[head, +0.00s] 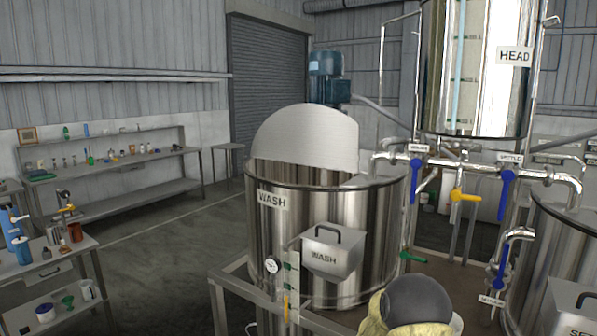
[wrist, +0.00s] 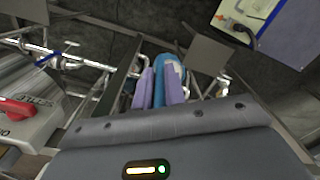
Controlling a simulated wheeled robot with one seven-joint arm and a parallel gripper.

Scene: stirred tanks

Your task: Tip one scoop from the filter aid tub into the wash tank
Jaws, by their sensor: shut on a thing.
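The wash tank (head: 275,228) is a shiny steel cylinder in the middle of the head view, with a WASH label on its rim. In the wrist view, the lilac fingers of my gripper (wrist: 160,88) are shut on a blue thing (wrist: 158,92). I cannot tell whether it is the scoop, or whether it holds powder. My gripper cannot be made out in the head view. I cannot identify the filter aid tub.
A small cart (head: 50,268) with bottles stands at the left, before a long bench (head: 110,165). The HEAD tank (head: 478,70) and pipes with blue-handled valves (head: 506,180) rise at right. Another steel tank (head: 570,235) stands at far right. Open floor lies left of the wash tank.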

